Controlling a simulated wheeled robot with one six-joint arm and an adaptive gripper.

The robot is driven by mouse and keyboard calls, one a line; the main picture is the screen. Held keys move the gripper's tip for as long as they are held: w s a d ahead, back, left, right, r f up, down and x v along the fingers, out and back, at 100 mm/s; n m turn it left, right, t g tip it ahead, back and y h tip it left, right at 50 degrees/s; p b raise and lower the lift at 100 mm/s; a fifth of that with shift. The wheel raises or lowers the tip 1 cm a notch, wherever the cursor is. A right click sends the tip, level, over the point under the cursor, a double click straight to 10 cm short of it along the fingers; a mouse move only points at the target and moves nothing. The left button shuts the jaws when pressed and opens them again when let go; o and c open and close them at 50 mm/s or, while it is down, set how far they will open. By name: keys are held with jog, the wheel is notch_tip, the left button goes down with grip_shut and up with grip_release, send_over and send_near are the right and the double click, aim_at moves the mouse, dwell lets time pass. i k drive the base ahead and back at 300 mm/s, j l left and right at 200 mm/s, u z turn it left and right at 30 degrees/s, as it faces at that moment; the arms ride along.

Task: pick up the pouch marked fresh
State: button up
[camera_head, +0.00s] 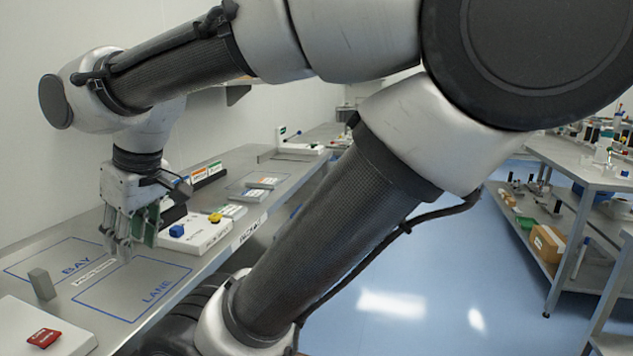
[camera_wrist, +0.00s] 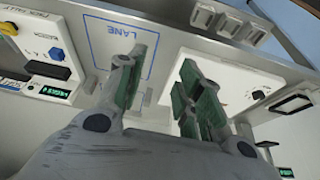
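No marking that reads "fresh" is legible in either view, so I cannot tell which item is that pouch. My gripper (camera_head: 134,246) points down above the bench, near the outlined areas marked BAY and LANE. In the wrist view, its green-padded fingers (camera_wrist: 163,62) stand apart with nothing seen between them.
A white box with blue and yellow knobs (camera_head: 195,234) stands just beyond the gripper. A grey block (camera_head: 42,284) stands by the BAY outline. A red item (camera_head: 44,338) sits on a white box at front left. The LANE outline (camera_head: 135,290) is empty.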

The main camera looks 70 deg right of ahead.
aim_at(257, 182)
jog(key=z, duration=1.8)
jog(key=i+l+u, duration=0.25)
jog(key=i+l, duration=0.25)
jog(key=l, duration=0.15)
jog(key=i+l+u, duration=0.3)
jog(key=i+l, duration=0.15)
jog(key=l, duration=0.3)
jog(key=i+l+u, duration=0.1)
jog(key=l, duration=0.35)
jog(key=i, duration=0.1)
